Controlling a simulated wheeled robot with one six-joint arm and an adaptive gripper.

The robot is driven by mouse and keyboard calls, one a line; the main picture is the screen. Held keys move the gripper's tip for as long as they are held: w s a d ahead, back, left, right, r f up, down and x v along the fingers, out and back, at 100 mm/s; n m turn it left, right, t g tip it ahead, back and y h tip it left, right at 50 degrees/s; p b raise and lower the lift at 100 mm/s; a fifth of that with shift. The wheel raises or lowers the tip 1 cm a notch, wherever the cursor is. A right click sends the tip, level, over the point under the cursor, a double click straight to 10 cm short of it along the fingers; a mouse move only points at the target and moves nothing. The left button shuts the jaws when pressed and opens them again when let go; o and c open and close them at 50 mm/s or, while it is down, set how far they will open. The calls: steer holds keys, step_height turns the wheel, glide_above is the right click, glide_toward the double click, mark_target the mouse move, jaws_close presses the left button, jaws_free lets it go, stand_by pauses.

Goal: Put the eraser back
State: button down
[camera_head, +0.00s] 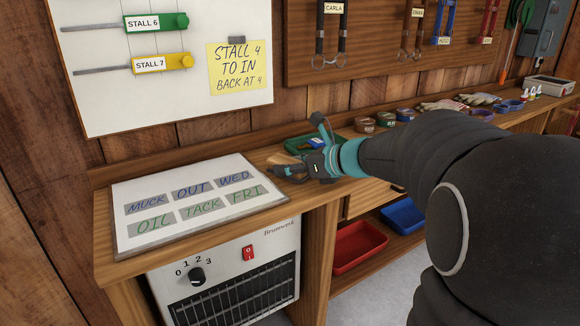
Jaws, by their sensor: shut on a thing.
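My gripper (286,168) is low over the wooden counter, just right of the white word board (160,232). Its jaws are shut on a small, dark-and-tan thing (279,159), which I take to be the eraser. The fingers cover much of it, and I cannot tell whether it touches the counter. A green tray (291,146) lies just behind my gripper, with something blue in it. My gripper and wrist hide part of the tray.
A heater (232,270) stands under the counter. Red (358,247) and blue (404,216) bins sit on a lower shelf. Tins (364,125) and gloves (440,107) line the counter further right. A whiteboard (110,100) with a yellow note (240,68) hangs above.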

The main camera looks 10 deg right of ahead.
steer(key=shift+f, duration=0.2)
steer(key=c, duration=0.6)
jaws_free()
steer(key=shift+o, duration=0.2)
steer(key=shift+r, duration=0.1)
